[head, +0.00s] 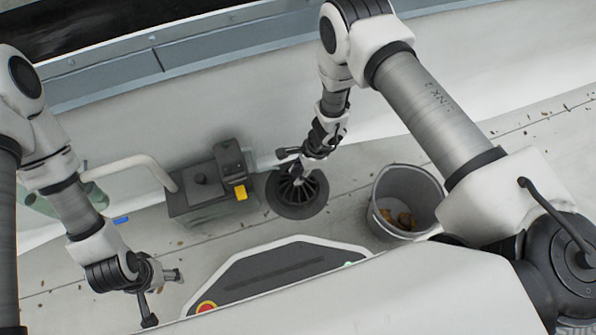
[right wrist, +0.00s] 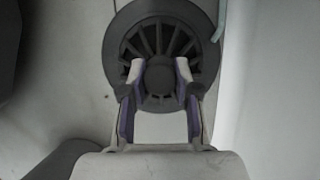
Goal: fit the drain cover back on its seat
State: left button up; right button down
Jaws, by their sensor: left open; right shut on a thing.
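The drain cover (head: 296,192) is a dark, ribbed round grate in the middle of the head view. It lies within the outline of a wider dark ring, the drain seat (head: 297,213). In the right wrist view the cover (right wrist: 160,36) shows radial slots, with the seat's ring (right wrist: 118,45) around it. I cannot tell whether the cover rests flat on the seat. My left gripper (head: 164,298) is open and empty, low at the left.
A grey bucket (head: 377,215) with brown debris inside stands right of the drain. A blue item (head: 122,220) lies further left. Leaves dot the pale roof.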

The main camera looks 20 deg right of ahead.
jog(key=shift+f+b, duration=0.4)
jog(key=shift+f, duration=0.4)
dwell(0.4)
jog(key=shift+c, duration=1.4)
grip_release()
notch_tip(320, 180, up, 6)
jog(key=p, duration=0.5)
jog(key=shift+r+p, duration=0.1)
jog(key=shift+p, duration=0.25)
